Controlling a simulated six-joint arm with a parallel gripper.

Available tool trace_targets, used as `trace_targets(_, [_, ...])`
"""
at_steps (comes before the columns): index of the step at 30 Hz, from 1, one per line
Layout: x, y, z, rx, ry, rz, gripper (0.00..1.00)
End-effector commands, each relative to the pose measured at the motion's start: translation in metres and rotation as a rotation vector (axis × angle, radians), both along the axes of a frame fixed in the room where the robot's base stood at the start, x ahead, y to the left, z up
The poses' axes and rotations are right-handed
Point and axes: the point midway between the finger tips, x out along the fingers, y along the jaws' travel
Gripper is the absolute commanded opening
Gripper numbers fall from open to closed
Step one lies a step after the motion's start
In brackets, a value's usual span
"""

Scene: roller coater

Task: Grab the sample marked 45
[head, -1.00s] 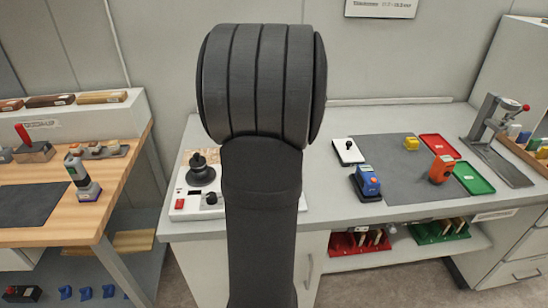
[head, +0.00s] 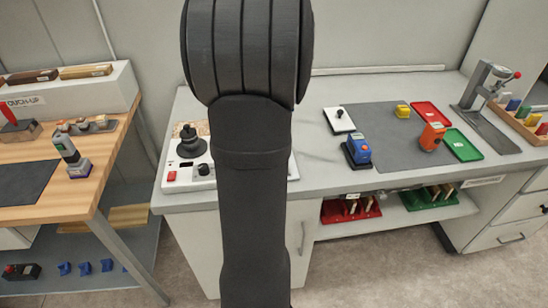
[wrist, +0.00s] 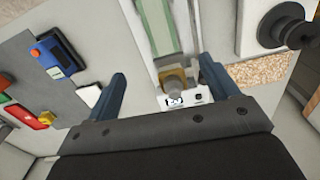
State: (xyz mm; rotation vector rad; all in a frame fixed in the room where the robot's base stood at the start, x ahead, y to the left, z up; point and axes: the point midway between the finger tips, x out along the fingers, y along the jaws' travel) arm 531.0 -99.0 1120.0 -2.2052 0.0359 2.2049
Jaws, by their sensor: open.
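My gripper (wrist: 163,72) is open in the wrist view, its two dark blue fingers apart. Between and beyond them is a long pale green strip (wrist: 158,22) with a tan and grey block (wrist: 175,80) at its near end. No sample with a readable 45 shows in either view. In the head view my dark arm fills the middle and hides my gripper and part of the bench behind it.
A white control box (head: 178,178) with a black knob stands left of my arm. To the right are a blue device (head: 358,150), an orange device (head: 432,137), a red tray (head: 428,112), a green tray (head: 464,147) and a press stand (head: 485,90). A wooden bench (head: 95,180) is at left.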

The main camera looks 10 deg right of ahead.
Motion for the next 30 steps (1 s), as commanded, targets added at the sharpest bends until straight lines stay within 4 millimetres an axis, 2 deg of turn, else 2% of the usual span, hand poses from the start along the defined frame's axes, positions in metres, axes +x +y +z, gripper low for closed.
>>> trace_targets(5, [0.0,0.0,-0.015,0.001,0.003,0.037,0.8])
trace_targets(18, [-0.001,0.0,-0.106,0.001,0.005,0.034,0.8])
trace_targets(26, [-0.001,0.0,-0.126,0.0,0.002,0.033,0.8])
trace_targets(30, [-0.002,-0.001,-0.144,0.001,0.004,0.033,0.8])
